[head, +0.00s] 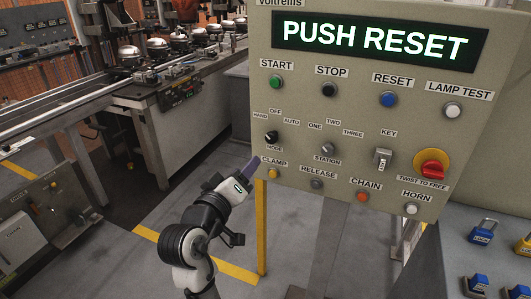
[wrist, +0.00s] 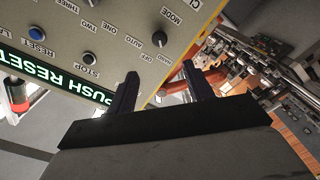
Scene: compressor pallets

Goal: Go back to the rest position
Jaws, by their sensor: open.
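My gripper (head: 252,165) is at the lower left edge of the control panel (head: 345,105) in the head view, near the mode knob and the clamp button. In the wrist view my gripper (wrist: 165,88) shows two dark fingers spread apart with nothing between them. The panel (wrist: 125,50) appears turned around behind the fingers there. I cannot tell whether a fingertip touches the panel. The panel's display (head: 375,40) reads "PUSH RESET" in lit letters. The blue reset button (head: 388,99) is at the panel's upper right of middle.
A yellow post (head: 262,225) stands below the panel, close to my arm. A conveyor line with compressors (head: 130,52) runs at the back left. A grey box (head: 45,215) stands at the left. Floor between is clear.

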